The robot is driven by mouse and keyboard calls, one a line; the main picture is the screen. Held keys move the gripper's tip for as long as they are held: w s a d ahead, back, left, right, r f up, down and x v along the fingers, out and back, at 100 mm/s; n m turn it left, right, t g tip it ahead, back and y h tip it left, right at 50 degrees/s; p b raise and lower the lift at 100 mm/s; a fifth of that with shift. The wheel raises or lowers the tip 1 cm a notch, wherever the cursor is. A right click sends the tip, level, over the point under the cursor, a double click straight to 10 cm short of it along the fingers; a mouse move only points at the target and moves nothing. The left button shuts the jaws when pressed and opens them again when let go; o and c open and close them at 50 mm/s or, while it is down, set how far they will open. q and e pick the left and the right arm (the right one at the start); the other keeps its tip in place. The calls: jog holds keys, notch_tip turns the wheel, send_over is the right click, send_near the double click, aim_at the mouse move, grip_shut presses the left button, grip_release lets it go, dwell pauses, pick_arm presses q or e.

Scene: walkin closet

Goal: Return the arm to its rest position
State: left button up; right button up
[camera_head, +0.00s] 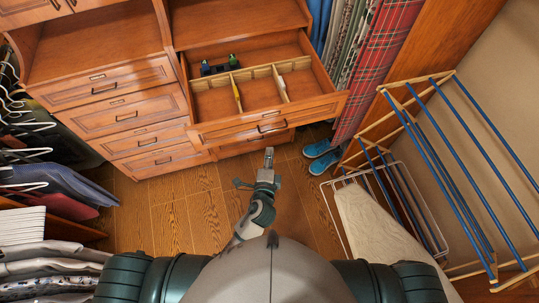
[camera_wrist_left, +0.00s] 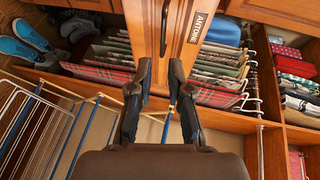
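My left gripper (camera_head: 268,156) extends forward over the wood floor, in front of the open drawer (camera_head: 315,104) and apart from its front. In the left wrist view, the two dark fingers of my left gripper (camera_wrist_left: 160,72) stand apart with a gap between them. They are open and hold nothing. A wooden panel with a metal handle and a name label (camera_wrist_left: 199,27) lies beyond the fingertips. My right gripper is not in the head view.
A drying rack (camera_head: 440,130) with blue bars and an ironing board (camera_head: 370,225) stand on the right. Blue shoes (camera_head: 319,157) sit on the floor. Hanging clothes (camera_head: 50,185) line the left. The open drawer holds dividers and small items. Floor (camera_head: 170,215) left of the arm is clear.

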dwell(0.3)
pick_arm(q)
jog(key=s+a+f+n+g, duration=0.2)
jog(key=s+a+f+g, duration=0.1)
jog(key=f, duration=0.9)
jog(key=s+a+f+n+g, duration=0.1)
jog(key=s+a+f+g, duration=0.15)
jog(key=f, duration=0.95)
jog(key=s+a+f+n+g, duration=0.2)
jog(key=s+f, duration=0.2)
jog(key=f, duration=0.8)
jog(key=s+a+f+n+g, duration=0.2)
jog(key=s+a+f, duration=0.3)
jog(key=s, duration=0.5)
jog(key=s+a+f+n+g+y, duration=0.1)
jog(key=s+a+f+n+g, duration=0.2)
jog(key=s, duration=0.7)
jog(key=s+a+f+n+g+b, duration=0.1)
jog(key=s+a+f+n, duration=0.4)
jog(key=s+f, duration=0.5)
jog(key=shift+s+a+f+n+g, duration=0.4)
jog(key=shift+a+g, duration=0.25)
jog(key=shift+a, duration=0.6)
jog(key=shift+w, duration=0.1)
jog(key=shift+f, duration=0.1)
